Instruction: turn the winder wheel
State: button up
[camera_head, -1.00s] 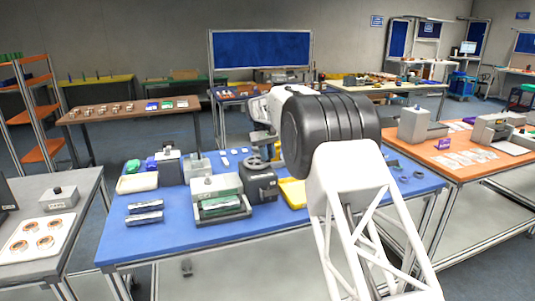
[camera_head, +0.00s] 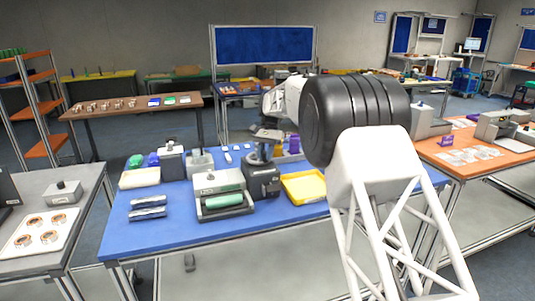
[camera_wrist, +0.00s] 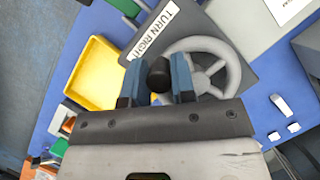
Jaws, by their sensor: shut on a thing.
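The winder is a dark box (camera_head: 262,181) near the middle of the blue table, in the head view. Its grey spoked wheel (camera_wrist: 222,58) shows in the wrist view, beside a dark plate with a label reading "TURN RIGHT" (camera_wrist: 160,30). A black round knob (camera_wrist: 158,74) stands at the wheel's left rim. My gripper (camera_wrist: 159,82) has its blue fingers on either side of this knob and is shut on it. In the head view my gripper (camera_head: 266,136) is over the winder and hides part of the wheel. The wheel's lower part is hidden by my gripper in the wrist view.
A yellow tray (camera_head: 304,187) lies right of the winder. A grey machine with a green roller (camera_head: 223,201) stands just left of it. Small boxes stand behind on the left. The table's front left is mostly clear, apart from two grey pieces (camera_head: 148,207).

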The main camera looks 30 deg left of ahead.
jog(key=shift+s+a+m+y, duration=0.2)
jog(key=shift+s+m+y, duration=0.05)
jog(key=shift+m, duration=0.5)
jog(key=shift+s+a+m+y, duration=0.15)
jog(key=shift+s+m+y, duration=0.1)
jog(key=shift+m, duration=0.5)
jog(key=o, duration=0.9)
jog(key=v, duration=0.8)
jog(key=shift+d, duration=0.15)
